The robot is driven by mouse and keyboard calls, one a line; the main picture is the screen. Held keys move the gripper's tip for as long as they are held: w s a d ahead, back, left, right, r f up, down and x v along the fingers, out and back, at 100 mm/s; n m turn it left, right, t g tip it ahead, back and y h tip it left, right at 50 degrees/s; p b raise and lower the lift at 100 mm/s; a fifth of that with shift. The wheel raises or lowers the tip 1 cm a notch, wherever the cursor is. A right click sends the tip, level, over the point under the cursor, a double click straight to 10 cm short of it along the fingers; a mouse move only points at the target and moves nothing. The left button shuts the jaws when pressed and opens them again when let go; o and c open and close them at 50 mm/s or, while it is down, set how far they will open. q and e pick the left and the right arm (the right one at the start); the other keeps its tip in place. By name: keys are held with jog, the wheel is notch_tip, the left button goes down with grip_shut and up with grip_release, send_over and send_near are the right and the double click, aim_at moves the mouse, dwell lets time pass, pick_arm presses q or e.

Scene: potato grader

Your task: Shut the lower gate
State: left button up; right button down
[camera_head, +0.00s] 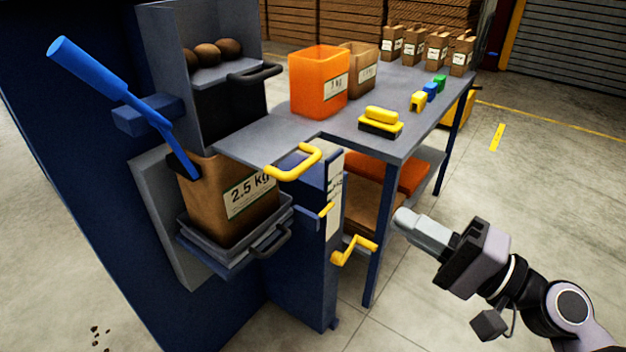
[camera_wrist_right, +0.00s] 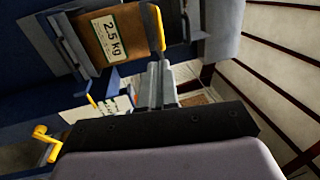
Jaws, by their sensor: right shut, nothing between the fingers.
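The lower gate (camera_head: 245,143) is a flat grey plate sticking out of the grader's front above the brown 2.5 kg bag (camera_head: 215,185). A yellow handle (camera_head: 293,163) is on its outer edge; it also shows in the wrist view (camera_wrist_right: 157,28). Above it, a grey plate with a black handle (camera_head: 256,73) lies under several potatoes (camera_head: 215,50). My right gripper (camera_head: 402,219) is shut and empty, to the right of the yellow handle and apart from it. Its closed fingers (camera_wrist_right: 155,85) point toward the grader in the wrist view. My left gripper is out of view.
A blue lever (camera_head: 110,90) rises at the left. A yellow crank (camera_head: 353,249) juts from the blue post below the handle. The table (camera_head: 385,140) behind holds an orange bin (camera_head: 318,82), a yellow-topped brush (camera_head: 381,120) and bags.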

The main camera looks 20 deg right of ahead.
jog(key=p+x, duration=0.6)
jog(key=x, duration=0.6)
jog(key=shift+r+p, duration=0.15)
jog(key=shift+p, duration=0.25)
jog(key=shift+x, duration=0.8)
jog(key=shift+f, duration=0.2)
